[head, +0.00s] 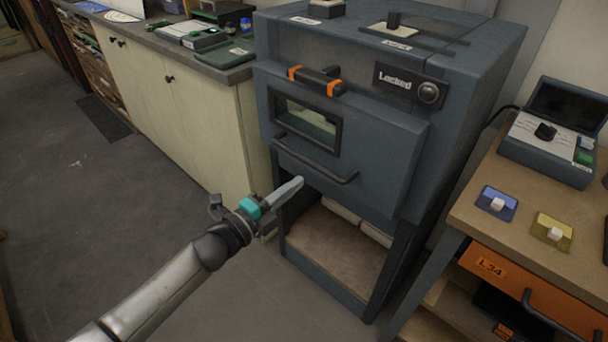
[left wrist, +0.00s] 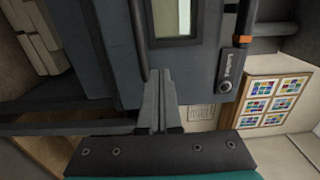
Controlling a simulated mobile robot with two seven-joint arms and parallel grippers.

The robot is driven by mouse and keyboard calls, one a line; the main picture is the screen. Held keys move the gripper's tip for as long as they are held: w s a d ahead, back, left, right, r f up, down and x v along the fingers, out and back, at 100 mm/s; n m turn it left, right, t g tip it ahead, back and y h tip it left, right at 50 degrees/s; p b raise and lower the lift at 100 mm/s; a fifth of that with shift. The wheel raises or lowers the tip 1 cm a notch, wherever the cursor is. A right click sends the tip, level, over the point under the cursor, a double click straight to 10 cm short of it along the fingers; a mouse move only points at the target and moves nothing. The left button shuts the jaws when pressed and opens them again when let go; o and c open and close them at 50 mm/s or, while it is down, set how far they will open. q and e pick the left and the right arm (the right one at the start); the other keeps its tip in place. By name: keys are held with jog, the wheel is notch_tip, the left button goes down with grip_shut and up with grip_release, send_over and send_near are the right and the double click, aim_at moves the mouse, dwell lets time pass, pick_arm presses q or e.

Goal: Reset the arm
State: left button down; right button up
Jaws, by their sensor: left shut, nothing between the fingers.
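My left gripper (head: 287,190) is shut and empty. It is in front of the lower part of a dark blue-grey kiln-like cabinet (head: 385,150), near the left end of the black door handle bar (head: 310,160). In the left wrist view the closed fingers (left wrist: 159,100) point at the cabinet door (left wrist: 122,50), and the handle bar (left wrist: 138,40) runs beside them. I cannot tell whether the fingers touch the door. The door has a small window (head: 305,127) and appears closed. My right gripper is not in view.
An orange-ended latch (head: 317,80) and a "Locked" panel (head: 408,84) are on the cabinet. An open shelf (head: 335,245) lies below the door. A wooden bench (head: 480,215) stands to the right, with an orange drawer (head: 520,292). A pale counter (head: 180,110) stands to the left. Floor at left is clear.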

pick_arm(q)
jog(key=s+a+f+n+g+y, duration=0.25)
jog(key=s+a+f+n, duration=0.2)
jog(key=f, duration=0.55)
jog(key=s+a+f+n+g+y, duration=0.1)
jog(key=s+a+f+n+y, duration=0.3)
jog(key=f, duration=0.6)
jog(key=s+a+f+n+g+y, duration=0.1)
jog(key=s+a+f+n+y, duration=0.2)
jog(key=s+f+n, duration=0.5)
jog(key=s+f+n+g, duration=0.2)
jog(key=s+f, duration=0.3)
jog(key=s, duration=0.5)
jog(key=s+f+n+g+y, duration=0.1)
jog(key=s+f, duration=0.4)
jog(key=s, duration=0.5)
jog(key=s+a+f+n+g, duration=0.1)
jog(key=s+f+n+g, duration=0.2)
jog(key=s, duration=0.8)
notch_tip(320, 180, down, 3)
jog(key=g, duration=0.2)
jog(key=shift+n+g, duration=0.35)
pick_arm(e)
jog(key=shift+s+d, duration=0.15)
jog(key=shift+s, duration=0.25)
